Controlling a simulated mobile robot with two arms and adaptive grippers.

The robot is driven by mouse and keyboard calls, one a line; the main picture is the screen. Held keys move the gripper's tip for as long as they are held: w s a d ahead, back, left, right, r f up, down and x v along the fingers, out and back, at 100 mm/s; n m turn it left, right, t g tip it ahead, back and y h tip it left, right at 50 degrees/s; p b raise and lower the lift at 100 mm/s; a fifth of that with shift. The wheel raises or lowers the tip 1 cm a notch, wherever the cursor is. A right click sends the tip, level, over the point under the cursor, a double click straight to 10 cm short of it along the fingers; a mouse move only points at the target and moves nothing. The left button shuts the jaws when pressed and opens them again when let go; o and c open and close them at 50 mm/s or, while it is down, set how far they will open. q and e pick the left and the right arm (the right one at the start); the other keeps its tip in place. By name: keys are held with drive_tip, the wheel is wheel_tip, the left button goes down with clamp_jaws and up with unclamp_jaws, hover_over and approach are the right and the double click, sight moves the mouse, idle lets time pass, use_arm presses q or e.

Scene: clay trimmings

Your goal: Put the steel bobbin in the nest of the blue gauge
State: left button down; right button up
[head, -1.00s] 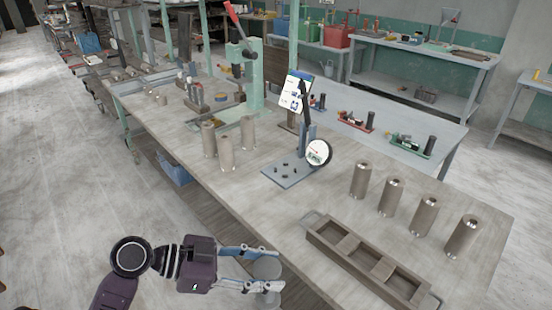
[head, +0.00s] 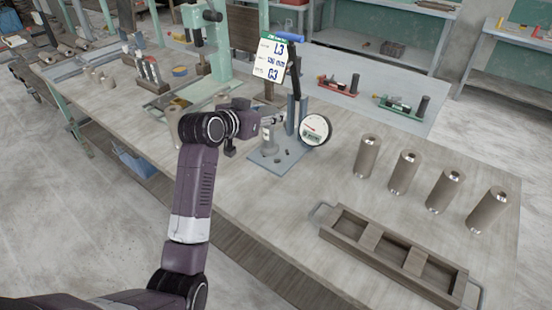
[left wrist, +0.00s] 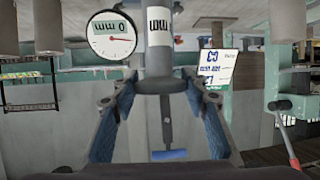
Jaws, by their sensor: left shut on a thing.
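The blue gauge has a blue-handled lever (head: 287,37), a round dial (head: 315,130) and a grey base plate (head: 262,162) on the bench. In the left wrist view the gripper fingers (left wrist: 160,100) flank the bobbin's flange (left wrist: 160,85); the dial (left wrist: 112,36) and blue handle (left wrist: 170,155) appear upside down. I cannot tell whether the bobbin touches the nest, which is largely hidden. My right gripper is out of view.
Several steel cylinders (head: 404,173) stand in a row on the right of the bench. A compartmented wooden tray (head: 370,250) lies in front of them. A printed card (head: 271,60) stands behind the gauge. A green press (head: 215,45) is at the back left.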

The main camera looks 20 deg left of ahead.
sight(268, 129)
use_arm(q)
drive_tip(key=w+r+n+y+b, duration=0.1)
drive_tip(key=w+r+n+y, duration=0.1)
drive_tip(key=w+r, duration=0.3)
drive_tip(key=w+r+n+y, duration=0.1)
drive_tip(key=w+r, duration=0.1)
drive_tip(key=r, duration=0.5)
wheel_tip(268, 129, down, 20)
drive_tip(key=p, duration=0.2)
drive_tip(key=shift+r+y, duration=0.2)
drive_tip(key=shift+y, duration=0.2)
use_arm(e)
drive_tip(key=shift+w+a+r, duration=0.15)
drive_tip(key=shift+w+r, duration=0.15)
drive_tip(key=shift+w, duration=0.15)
use_arm(q)
drive_tip(key=c, duration=1.1)
unclamp_jaws()
drive_tip(key=shift+f, duration=0.1)
drive_tip(key=shift+c, duration=0.2)
drive_tip(key=shift+s, duration=0.1)
drive_tip(key=b+v, duration=0.1)
drive_tip(key=v, duration=1.1)
drive_tip(key=shift+a+f, duration=0.1)
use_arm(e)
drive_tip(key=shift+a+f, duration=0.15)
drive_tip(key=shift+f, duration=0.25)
